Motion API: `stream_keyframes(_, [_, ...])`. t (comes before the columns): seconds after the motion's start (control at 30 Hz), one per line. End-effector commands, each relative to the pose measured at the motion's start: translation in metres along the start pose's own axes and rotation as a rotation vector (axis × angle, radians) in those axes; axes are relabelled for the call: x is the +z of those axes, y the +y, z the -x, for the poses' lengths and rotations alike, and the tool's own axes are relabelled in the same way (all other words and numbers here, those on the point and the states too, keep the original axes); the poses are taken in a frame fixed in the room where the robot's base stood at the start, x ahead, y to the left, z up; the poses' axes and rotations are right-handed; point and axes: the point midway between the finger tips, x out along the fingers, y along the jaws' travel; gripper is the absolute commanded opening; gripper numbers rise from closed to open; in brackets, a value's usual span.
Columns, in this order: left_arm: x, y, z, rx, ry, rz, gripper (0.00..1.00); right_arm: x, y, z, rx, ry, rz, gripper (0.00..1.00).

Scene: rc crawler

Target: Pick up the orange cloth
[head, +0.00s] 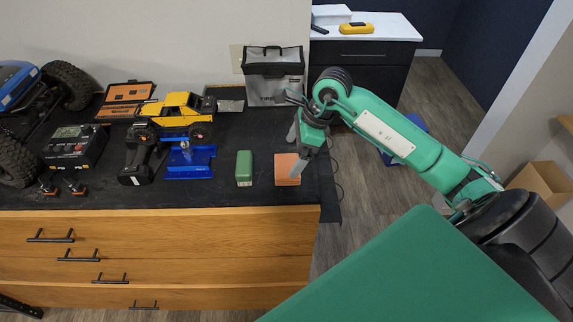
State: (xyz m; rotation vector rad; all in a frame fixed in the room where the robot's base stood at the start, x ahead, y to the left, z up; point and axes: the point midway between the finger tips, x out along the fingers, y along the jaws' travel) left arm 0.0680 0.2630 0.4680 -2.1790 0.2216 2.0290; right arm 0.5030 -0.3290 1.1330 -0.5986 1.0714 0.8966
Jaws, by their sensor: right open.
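The orange cloth (286,170) lies folded in a small square on the dark top of the workbench, close to its right end. My right gripper (296,155) points down over the cloth's upper right part, with its fingers apart and nothing between them. One finger partly covers the cloth's right side. I cannot tell how high the fingertips are above the cloth or whether they touch it. My left gripper is not in view.
A green box (244,168) stands just left of the cloth. Further left are a blue stand (190,163), a yellow truck (178,112), a black transmitter (137,165) and a charger (75,146). A grey bag (273,77) stands behind. The bench's right edge is close by.

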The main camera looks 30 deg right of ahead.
Motion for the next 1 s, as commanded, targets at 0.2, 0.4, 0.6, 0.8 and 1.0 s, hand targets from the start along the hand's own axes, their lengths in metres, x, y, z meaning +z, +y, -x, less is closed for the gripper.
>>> stream_keyframes(0.2, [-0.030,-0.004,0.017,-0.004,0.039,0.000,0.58,0.000,0.001,-0.013,0.005,-0.001,-0.003,1.00])
stream_keyframes(0.4, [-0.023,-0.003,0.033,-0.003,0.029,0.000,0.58,-0.002,0.001,-0.038,0.004,-0.001,-0.003,1.00])
stream_keyframes(0.6, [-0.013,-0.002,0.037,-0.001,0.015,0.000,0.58,-0.003,0.000,-0.053,0.001,-0.001,-0.001,1.00])
stream_keyframes(0.8, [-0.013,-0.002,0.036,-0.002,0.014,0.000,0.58,-0.004,0.000,-0.053,0.000,-0.001,0.000,1.00])
stream_keyframes(1.0, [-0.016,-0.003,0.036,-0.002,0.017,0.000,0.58,-0.004,0.000,-0.053,0.000,-0.001,0.000,0.61])
